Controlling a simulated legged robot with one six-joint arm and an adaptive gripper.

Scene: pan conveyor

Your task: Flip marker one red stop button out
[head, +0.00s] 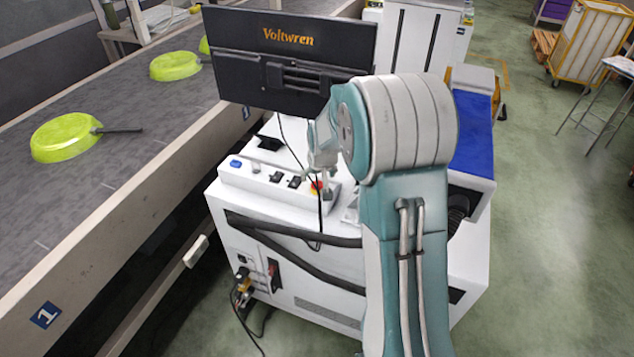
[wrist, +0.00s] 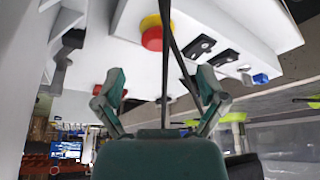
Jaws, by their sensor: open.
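The red stop button (head: 316,186), with a yellow collar, sits at the right end of the white control panel (head: 232,174). It also shows in the wrist view (wrist: 152,38), beyond the fingertips and left of centre. My gripper (wrist: 162,80) is open, its two fingers spread, with no object held between them. In the head view my gripper (head: 325,182) is small, close by the button and partly overlapping it; I cannot tell whether they touch. A blue marker sign with a 1 (head: 45,312) is on the conveyor's side at the lower left.
A thin black cable (head: 319,215) hangs past the button and crosses the middle of the wrist view. A black Voltwren monitor (head: 290,45) stands behind the panel. Black rocker switches (head: 277,177) sit left of the button. The conveyor (head: 120,120) carries green pans (head: 66,136).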

